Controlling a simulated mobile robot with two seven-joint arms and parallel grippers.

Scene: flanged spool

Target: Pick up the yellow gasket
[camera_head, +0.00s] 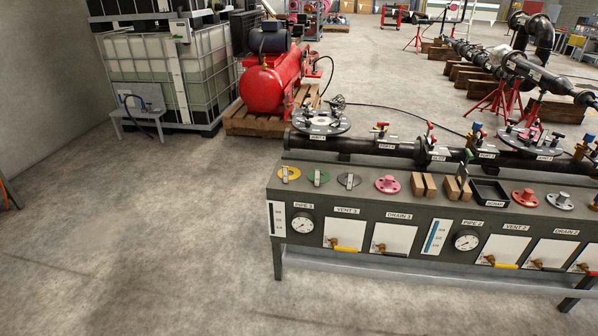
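The yellow gasket (289,173) lies on the top of the grey bench, near its left end. It is a flat yellow ring with a small pale tab or label across its middle. A green gasket (318,177) and a dark grey gasket (348,181) lie to its right in the same row. Neither of my grippers shows in the head view, and nothing touches the yellow gasket.
The bench (277,190) also bears a pink flange (387,184), wooden blocks, and a black scrap tray (490,191). A black pipe (360,145) runs behind the gaskets. Gauges and valve handles line the bench front. The concrete floor (150,240) to the left is clear.

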